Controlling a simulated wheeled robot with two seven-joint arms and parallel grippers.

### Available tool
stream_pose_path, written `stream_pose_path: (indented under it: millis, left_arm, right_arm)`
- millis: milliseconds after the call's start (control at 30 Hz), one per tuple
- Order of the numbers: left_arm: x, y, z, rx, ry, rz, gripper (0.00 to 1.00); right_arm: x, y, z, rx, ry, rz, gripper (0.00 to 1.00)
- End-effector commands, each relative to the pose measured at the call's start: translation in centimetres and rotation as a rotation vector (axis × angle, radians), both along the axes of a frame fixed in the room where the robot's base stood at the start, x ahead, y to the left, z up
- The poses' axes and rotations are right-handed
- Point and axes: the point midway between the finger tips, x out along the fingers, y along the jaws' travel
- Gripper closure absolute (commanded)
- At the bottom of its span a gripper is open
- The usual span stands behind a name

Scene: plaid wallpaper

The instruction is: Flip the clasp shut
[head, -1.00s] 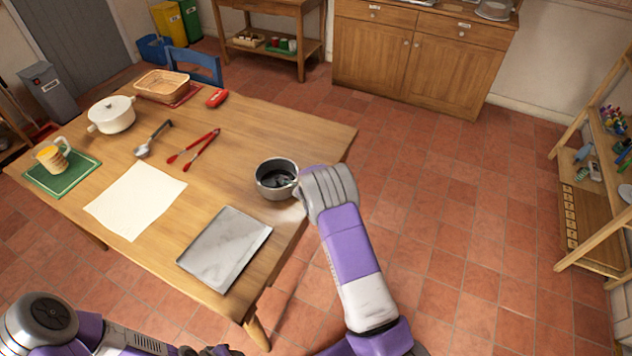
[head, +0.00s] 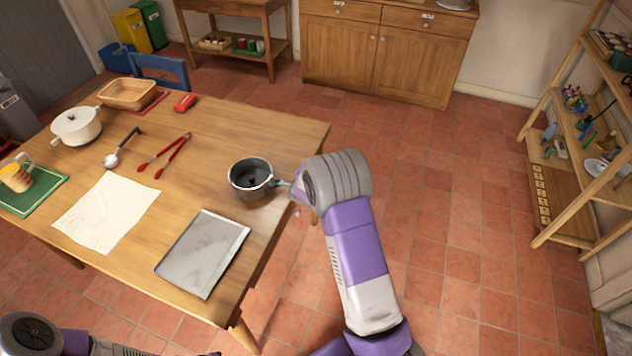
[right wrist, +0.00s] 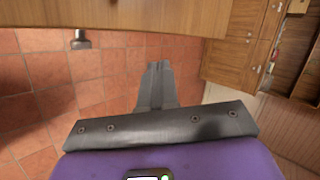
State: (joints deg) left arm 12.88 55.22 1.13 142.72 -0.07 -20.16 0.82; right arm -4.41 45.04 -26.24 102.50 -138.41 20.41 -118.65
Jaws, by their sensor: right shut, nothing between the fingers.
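I cannot make out a clasp in either view. My right gripper (head: 298,192) is at the table's right edge, just right of a dark grey pot (head: 238,190). In the right wrist view its fingers (right wrist: 156,68) are together with nothing between them, over the tiled floor. The pot's short handle points toward the gripper; they look close, but I cannot tell whether they touch. A small red object (head: 185,102) lies at the table's far side, too small to make out any catch. Part of my left arm shows at the bottom left; its gripper is not visible.
Open floor lies right, before a shelf (head: 548,190).

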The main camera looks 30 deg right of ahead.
Motion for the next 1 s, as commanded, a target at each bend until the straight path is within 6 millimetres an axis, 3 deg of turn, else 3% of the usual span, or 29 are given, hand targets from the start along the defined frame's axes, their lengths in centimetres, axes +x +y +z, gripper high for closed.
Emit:
stream_pose_path:
  millis: [100, 300, 1000]
  left_arm:
    - [0.0, 0.0, 0.4, 0.000, 0.000, 0.000, 0.57]
    - [0.0, 0.0, 0.6, 0.000, 0.000, 0.000, 0.57]
    - [0.0, 0.0, 0.6, 0.000, 0.000, 0.000, 0.57]
  right_arm:
    - [-1.6, -0.8, 1.7, 0.001, -0.001, -0.004, 1.00]
    - [-3.0, -1.4, 3.0, 0.001, 0.001, -0.003, 1.00]
    - [-3.5, -1.4, 2.9, 0.017, 0.004, -0.017, 1.00]
